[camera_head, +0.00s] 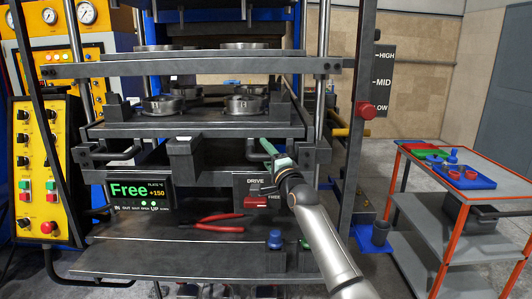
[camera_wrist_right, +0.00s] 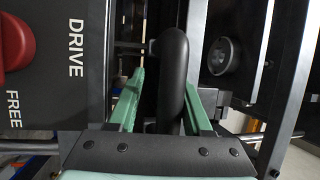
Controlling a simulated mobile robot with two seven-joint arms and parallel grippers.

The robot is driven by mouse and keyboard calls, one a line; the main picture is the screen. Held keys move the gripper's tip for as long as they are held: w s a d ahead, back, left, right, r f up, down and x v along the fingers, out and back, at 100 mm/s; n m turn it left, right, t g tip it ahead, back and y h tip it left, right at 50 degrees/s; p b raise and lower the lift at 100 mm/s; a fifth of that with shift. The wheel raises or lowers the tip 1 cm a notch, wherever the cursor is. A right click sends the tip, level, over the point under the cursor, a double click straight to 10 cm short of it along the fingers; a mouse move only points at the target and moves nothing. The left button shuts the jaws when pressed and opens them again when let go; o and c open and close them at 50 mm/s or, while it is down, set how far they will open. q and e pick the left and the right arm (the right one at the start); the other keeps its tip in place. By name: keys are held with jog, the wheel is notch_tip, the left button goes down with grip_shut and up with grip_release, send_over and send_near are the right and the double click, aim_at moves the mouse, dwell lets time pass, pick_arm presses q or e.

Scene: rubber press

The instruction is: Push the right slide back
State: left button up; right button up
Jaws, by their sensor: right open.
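The press stands in the middle of the head view, with two flat tool levels. A black bar handle (camera_wrist_right: 172,75), likely that of the right slide, stands upright in the right wrist view; in the head view it is mostly hidden by my gripper. My right gripper (camera_head: 270,150) has green fingers and reaches up to the press front, below the lower plate (camera_head: 205,129). In the right wrist view its fingers (camera_wrist_right: 165,105) are open, one on each side of the handle; I cannot tell whether they touch it. My left gripper is not in view.
A red DRIVE/FREE switch (camera_head: 257,202) sits left of my wrist, beside a display reading Free (camera_head: 140,192). Red-handled pliers (camera_head: 212,225) and a blue-topped piece (camera_head: 275,239) lie on the front shelf (camera_head: 150,258). A dark upright post (camera_head: 361,100) stands right of my arm.

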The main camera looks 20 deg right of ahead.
jog(key=shift+s+r, duration=0.1)
jog(key=shift+r, duration=0.3)
jog(key=shift+s+a+f, duration=0.1)
jog(key=shift+s+f, duration=0.05)
jog(key=shift+s, duration=0.5)
jog(key=s+d+f, duration=0.1)
jog(key=s+f, duration=0.1)
jog(key=s, duration=0.8)
jog(key=shift+s+d+f+b, duration=0.15)
jog(key=shift+s+d+b, duration=0.2)
jog(key=shift+s+b, duration=0.05)
